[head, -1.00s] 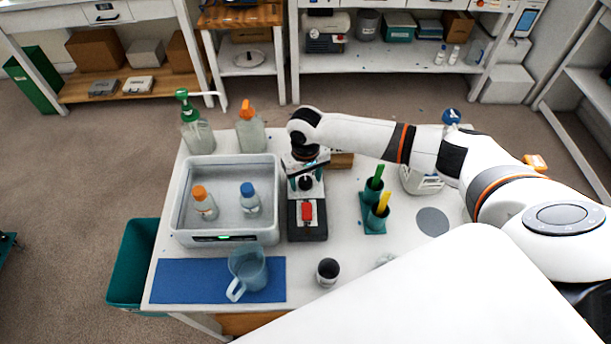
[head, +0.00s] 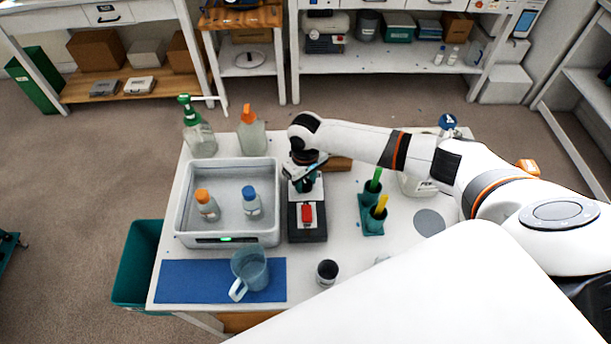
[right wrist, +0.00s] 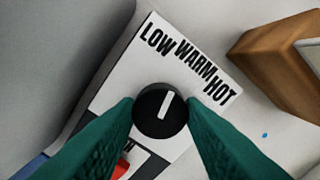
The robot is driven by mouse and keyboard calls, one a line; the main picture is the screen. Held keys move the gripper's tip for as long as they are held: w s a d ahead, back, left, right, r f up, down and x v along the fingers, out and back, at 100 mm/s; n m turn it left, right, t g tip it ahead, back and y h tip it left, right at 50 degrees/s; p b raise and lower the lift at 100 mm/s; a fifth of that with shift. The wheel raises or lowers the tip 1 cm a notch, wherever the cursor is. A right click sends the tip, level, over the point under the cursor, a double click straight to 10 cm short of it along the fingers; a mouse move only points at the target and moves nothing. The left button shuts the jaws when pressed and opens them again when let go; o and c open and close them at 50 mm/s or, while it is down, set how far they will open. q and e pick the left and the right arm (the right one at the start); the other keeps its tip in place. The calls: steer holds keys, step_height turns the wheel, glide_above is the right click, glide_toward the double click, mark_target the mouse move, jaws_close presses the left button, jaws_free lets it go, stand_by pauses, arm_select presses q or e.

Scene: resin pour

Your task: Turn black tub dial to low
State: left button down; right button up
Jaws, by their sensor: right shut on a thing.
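The black dial (right wrist: 160,110) with a white pointer line fills the middle of the right wrist view. The teal fingers of my right gripper (right wrist: 160,113) are shut on the dial from both sides. My left gripper is not in view.
The control box has a red switch (head: 307,213) and stands right of the grey tub (head: 184,226), which holds two bottles. A teal holder (head: 370,226) with green and yellow handles stands to the right. A jug (head: 250,268) and dark cup (head: 327,271) are in front.

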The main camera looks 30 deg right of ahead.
mark_target(305, 183)
steer(key=n+p, duration=0.1)
steer(key=n, duration=0.2)
steer(key=shift+r+n+p, duration=0.15)
steer(key=shift+n+p, duration=0.15)
steer(key=shift+p, duration=0.05)
steer(key=shift+w+n+p, duration=0.1)
steer(key=shift+n+p, duration=0.35)
steer(key=shift+n, duration=1.05)
steer(key=o, duration=1)
step_height(305, 183, up, 12)
steer(key=shift+f+b, duration=0.1)
steer(key=shift+b, duration=1.05)
